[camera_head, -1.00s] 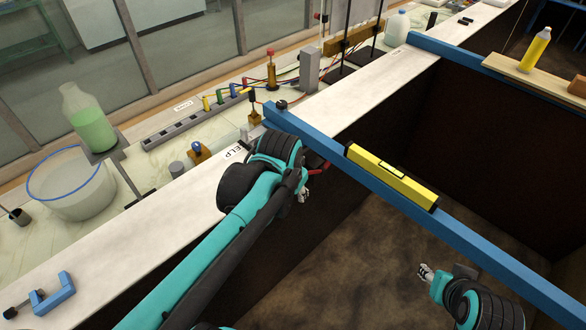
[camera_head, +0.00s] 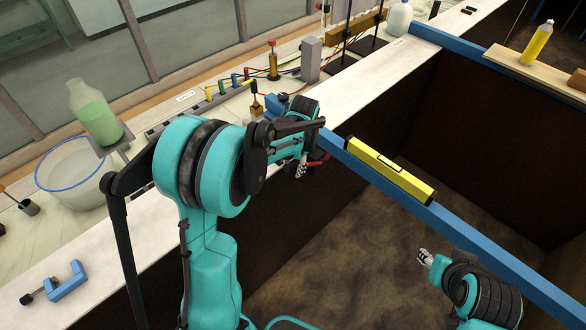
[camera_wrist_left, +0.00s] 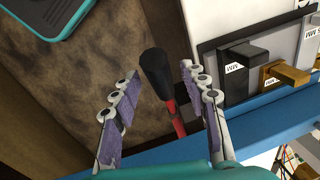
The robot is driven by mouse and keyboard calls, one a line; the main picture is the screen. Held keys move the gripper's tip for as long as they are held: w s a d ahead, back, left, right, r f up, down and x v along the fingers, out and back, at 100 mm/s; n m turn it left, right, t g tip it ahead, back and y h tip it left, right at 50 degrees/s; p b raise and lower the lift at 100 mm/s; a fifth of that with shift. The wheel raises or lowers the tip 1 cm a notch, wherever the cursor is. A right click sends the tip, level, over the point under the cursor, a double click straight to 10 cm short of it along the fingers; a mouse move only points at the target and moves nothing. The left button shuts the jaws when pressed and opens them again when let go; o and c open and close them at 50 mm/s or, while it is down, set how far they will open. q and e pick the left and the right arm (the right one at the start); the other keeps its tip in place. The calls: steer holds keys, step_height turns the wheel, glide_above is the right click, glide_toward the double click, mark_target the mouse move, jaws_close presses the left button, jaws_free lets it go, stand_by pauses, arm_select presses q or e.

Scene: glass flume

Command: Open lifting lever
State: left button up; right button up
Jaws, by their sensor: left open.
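The lever is a red bar with a black grip (camera_wrist_left: 157,72) in the left wrist view. In the head view its red part (camera_head: 319,160) shows beside the blue beam. My left gripper (camera_wrist_left: 158,78) is open, with its purple-padded fingers on either side of the black grip and a visible gap on both sides. In the head view my left gripper (camera_head: 301,170) hangs at the beam's near side, partly hidden by its own wrist. My right gripper (camera_head: 424,257) is over the pit at lower right, apart from the lever; its fingers are too small to read.
A blue beam (camera_head: 470,240) crosses the pit and carries a yellow level (camera_head: 390,170). Black and brass blocks (camera_wrist_left: 285,75) stand close to the right finger. A white ledge (camera_head: 100,245) borders the pit; a blue clamp (camera_head: 68,281) lies on it.

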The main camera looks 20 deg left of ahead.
arm_select(q)
steer(key=shift+w+a+f, duration=0.1)
steer(key=shift+a+f, duration=0.05)
steer(key=shift+f, duration=0.85)
jaws_close()
